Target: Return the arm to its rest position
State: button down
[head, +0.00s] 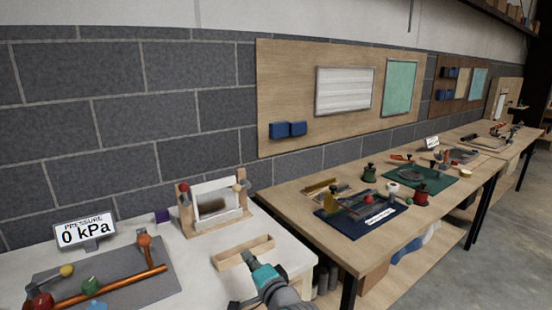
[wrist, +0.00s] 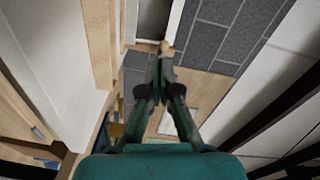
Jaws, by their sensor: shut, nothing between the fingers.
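My gripper (head: 249,259) shows at the bottom middle of the head view, above the white bench near its right edge. It is close to a small open wooden tray (head: 228,263); I cannot tell whether it touches the tray. In the wrist view the two dark fingers of my gripper (wrist: 160,52) meet at their tips, with nothing between them. My teal and grey arm reaches in from the bottom edge of the head view.
A wooden frame with knobs (head: 212,229) stands behind the tray. A pressure sign (head: 85,232) reads 0 kPa beside a grey panel (head: 160,284) with a copper pipe. A wooden workbench (head: 290,196) with several tools and mats stands to the right, below wall boards.

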jog(key=s+d+f+n+h, duration=0.1)
jog(key=s+d+f+h, duration=0.1)
jog(key=s+d+f, duration=0.6)
jog(key=s+d+f+n+h, duration=0.1)
jog(key=s+d+f+h, duration=0.1)
jog(key=s+d+f, duration=0.6)
jog(key=s+d+f+n+h, duration=0.1)
jog(key=s+d+f, duration=0.2)
jog(key=s, duration=0.7)
jog(key=s+d+f+n+h, duration=0.1)
jog(key=s+d+f+h, duration=0.15)
jog(key=s, duration=0.65)
jog(key=s+d+r+n, duration=0.1)
jog(key=s+r, duration=0.1)
jog(key=s, duration=0.5)
jog(key=s+d+r+n+h, duration=0.1)
jog(key=s+r+n, duration=0.1)
jog(key=s, duration=0.5)
jog(key=s+d+r+n, duration=0.2)
jog(key=s+r, duration=0.1)
jog(key=s, duration=0.5)
jog(key=shift+r, duration=0.15)
jog(key=shift+h, duration=0.25)
